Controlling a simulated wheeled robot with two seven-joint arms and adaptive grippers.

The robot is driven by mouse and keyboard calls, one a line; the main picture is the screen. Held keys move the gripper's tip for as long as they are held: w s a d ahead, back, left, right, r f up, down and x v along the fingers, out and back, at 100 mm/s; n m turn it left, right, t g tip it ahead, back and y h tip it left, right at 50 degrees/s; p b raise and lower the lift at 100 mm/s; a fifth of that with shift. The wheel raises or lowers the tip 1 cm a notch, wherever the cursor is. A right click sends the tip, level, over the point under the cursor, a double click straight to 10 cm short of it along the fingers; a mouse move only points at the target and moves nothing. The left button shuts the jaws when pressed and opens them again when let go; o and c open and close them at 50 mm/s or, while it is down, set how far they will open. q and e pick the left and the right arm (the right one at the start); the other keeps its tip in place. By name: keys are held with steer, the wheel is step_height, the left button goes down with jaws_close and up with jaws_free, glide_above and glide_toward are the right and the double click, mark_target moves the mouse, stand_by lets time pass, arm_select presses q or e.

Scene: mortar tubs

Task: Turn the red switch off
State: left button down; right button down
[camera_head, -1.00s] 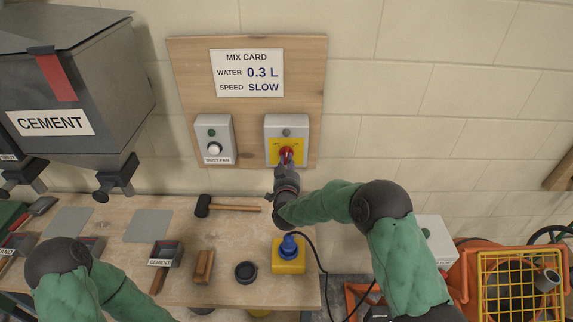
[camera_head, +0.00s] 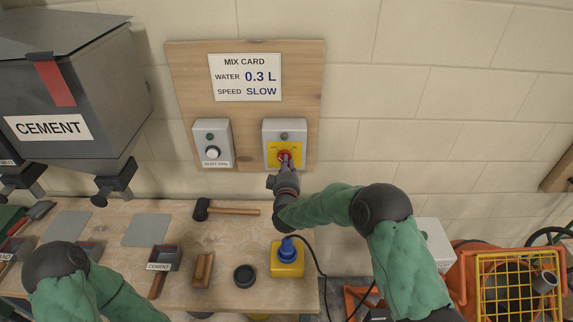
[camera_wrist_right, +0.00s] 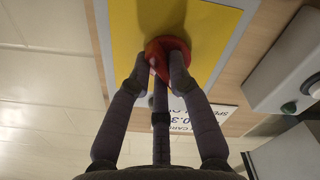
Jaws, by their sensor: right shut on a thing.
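The red switch (camera_head: 284,155) is a rotary knob on a yellow plate, on a grey box on the wooden wall board. A dark round lamp (camera_head: 284,136) sits above it on the same box. My right gripper (camera_head: 287,162) is at the red switch with its fingers around the knob. In the right wrist view the red switch (camera_wrist_right: 167,55) sits between the fingers (camera_wrist_right: 160,68), which are shut on it. The gripper hides part of the knob and the plate's markings. My left gripper is out of view; only my left arm shows at lower left.
A dust fan box (camera_head: 212,144) with a white knob is left of the switch box. A mix card (camera_head: 246,77) hangs above. The bench below holds a mallet (camera_head: 228,209), a yellow block (camera_head: 287,262) with a blue top, and a cement scoop (camera_head: 164,259). A cement hopper (camera_head: 62,90) stands at left.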

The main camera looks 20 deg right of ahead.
steer(key=shift+n, duration=0.5)
steer(key=c, duration=1.1)
jaws_free()
steer(key=shift+c, duration=0.2)
steer(key=v, duration=1.2)
